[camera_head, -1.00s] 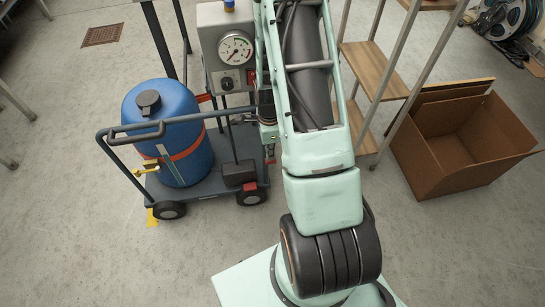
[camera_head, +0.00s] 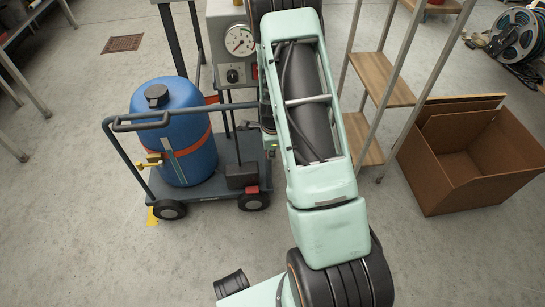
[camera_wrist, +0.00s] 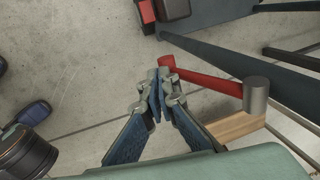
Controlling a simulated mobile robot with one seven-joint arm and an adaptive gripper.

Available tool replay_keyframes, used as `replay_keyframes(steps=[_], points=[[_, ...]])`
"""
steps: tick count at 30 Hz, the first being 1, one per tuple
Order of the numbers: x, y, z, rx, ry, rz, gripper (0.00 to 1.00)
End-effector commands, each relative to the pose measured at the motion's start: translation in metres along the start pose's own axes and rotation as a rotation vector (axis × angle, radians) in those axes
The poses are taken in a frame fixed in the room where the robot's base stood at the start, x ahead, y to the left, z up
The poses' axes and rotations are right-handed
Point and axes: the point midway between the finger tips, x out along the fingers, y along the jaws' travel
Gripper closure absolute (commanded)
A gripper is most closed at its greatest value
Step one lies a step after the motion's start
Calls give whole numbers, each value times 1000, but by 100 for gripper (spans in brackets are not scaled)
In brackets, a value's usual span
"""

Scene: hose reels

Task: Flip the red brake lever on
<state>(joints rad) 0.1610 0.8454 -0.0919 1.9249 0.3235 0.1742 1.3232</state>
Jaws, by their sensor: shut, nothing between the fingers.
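The red brake lever (camera_wrist: 205,80) lies across the upper middle of the wrist view, running from its free end at upper left to a grey cylinder (camera_wrist: 256,95) at its right end. My gripper (camera_wrist: 160,82) is shut and empty. Its fingertips are close to the lever's free end, just below it in the picture; I cannot tell whether they touch it. In the head view my arm hides the gripper, and I cannot make out the lever there.
A cart (camera_head: 212,190) carries a blue tank (camera_head: 183,152). A gauge panel (camera_head: 239,72) stands behind it. A wooden-shelved rack (camera_head: 383,78) and an open cardboard box (camera_head: 440,185) are right of my arm. A hose reel (camera_head: 515,38) lies far right. Floor at lower left is clear.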

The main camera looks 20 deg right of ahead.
Motion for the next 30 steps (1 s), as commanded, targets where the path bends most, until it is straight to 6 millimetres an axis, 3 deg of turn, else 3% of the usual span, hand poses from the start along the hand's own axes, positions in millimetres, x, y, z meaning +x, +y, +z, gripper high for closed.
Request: replay_keyframes(steps=[12, 30], points=[[21, -18, 0, -1, 0, 3, 100], [25, -26, 0, -1, 0, 2, 100]])
